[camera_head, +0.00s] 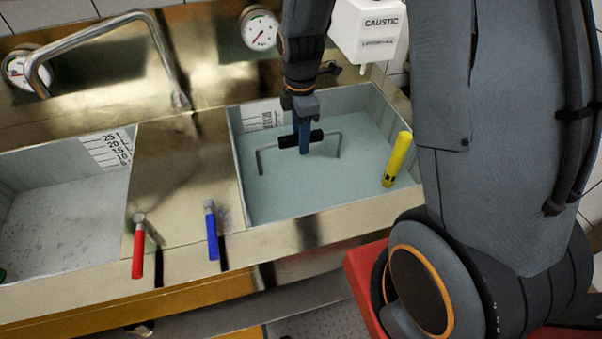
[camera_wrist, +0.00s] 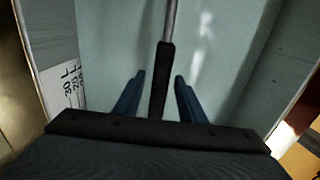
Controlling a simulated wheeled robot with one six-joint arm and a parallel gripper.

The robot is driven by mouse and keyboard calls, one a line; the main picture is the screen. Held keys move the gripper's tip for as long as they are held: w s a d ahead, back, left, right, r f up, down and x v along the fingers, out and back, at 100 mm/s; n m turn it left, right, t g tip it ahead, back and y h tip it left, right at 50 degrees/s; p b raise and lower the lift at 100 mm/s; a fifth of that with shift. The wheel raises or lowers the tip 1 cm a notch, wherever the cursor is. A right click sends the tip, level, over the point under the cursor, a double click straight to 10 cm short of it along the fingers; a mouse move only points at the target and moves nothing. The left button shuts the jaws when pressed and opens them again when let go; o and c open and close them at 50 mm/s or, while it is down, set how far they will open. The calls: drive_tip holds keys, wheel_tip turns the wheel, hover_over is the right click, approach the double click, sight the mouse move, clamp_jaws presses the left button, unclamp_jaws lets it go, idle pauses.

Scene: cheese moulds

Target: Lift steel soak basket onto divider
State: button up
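The steel soak basket shows only by its bent handle (camera_head: 339,150) with a black grip (camera_head: 317,136), rising out of the cloudy liquid in the right basin; its body is hidden. The divider (camera_head: 175,180) is the flat metal deck between the two basins. My gripper (camera_head: 304,140) points down at the middle of the handle, with a blue finger in front of the grip. In the wrist view, the black grip (camera_wrist: 162,82) lies between my two blue fingers (camera_wrist: 158,92), with a gap on each side, so the gripper is open.
A yellow float-like cylinder (camera_head: 398,158) stands in the right basin near its right wall. A red lever (camera_head: 138,248) and a blue lever (camera_head: 211,232) sit at the divider's front. A faucet (camera_head: 105,25) arches over the left. A caustic dispenser (camera_head: 368,28) hangs behind.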

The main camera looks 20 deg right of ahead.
clamp_jaws()
drive_tip(key=shift+r, duration=0.15)
